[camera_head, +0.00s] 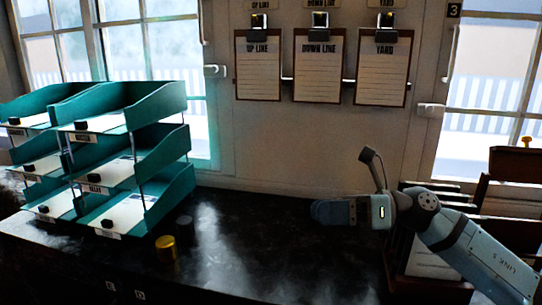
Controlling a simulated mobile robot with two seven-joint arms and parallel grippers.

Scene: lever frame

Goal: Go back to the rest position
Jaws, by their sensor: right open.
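My right arm comes in from the lower right over the dark desk (270,262). Its gripper (326,212) points left above the desk and is seen from the side, open. No object shows between its fingers, and it looks apart from the trays and the wall. My left gripper is not in view.
Teal stacked trays (160,106) with papers stand at the left. A small brass cylinder (166,249) is on the desk near them. Three clipboards, the middle one (320,68), hang on the back wall between windows. A dark wooden rack (512,190) stands at the right, behind my arm.

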